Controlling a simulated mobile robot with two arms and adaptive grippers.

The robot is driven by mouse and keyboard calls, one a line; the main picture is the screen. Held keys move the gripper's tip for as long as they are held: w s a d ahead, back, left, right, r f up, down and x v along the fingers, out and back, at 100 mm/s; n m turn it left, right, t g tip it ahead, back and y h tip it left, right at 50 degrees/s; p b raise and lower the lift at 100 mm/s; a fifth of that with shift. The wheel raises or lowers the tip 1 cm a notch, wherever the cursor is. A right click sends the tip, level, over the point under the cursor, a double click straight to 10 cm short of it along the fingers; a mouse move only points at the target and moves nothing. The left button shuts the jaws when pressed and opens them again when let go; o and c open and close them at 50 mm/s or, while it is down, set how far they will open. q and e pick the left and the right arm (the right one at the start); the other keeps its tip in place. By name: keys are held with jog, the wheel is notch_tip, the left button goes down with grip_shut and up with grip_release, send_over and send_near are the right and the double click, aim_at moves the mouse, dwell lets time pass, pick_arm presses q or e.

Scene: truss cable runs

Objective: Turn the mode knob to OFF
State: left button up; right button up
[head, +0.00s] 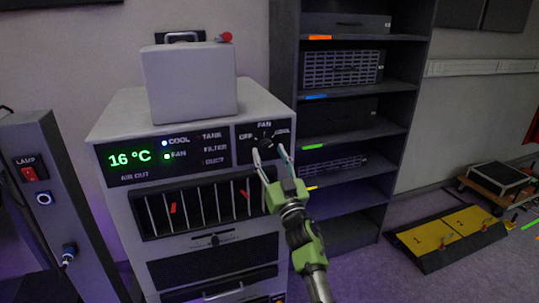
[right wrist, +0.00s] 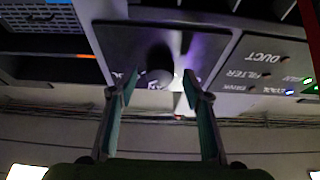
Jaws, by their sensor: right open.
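The mode knob (head: 264,140) is a small dark round knob on the upper right panel of a pale grey cooler unit (head: 116,205). OFF stands at its upper left, FAN above and COOL at its upper right. Which label the knob points to I cannot tell. My right gripper (head: 267,151) is open in front of the knob, one fingertip to each side. In the right wrist view, which is upside down, the knob (right wrist: 159,64) shows dark between the two open fingertips (right wrist: 160,78); contact is not clear. My left gripper is not in view.
The display (head: 129,158) reads 16 °C, with lit COOL and FAN lamps. A pale box (head: 188,82) sits on the unit. A dark shelf rack (head: 375,170) stands close on the right. A grey post (head: 55,220) with a red LAMP switch stands left.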

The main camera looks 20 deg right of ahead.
jog(key=shift+w, duration=0.25)
jog(key=shift+r, duration=0.1)
jog(key=c, duration=1.1)
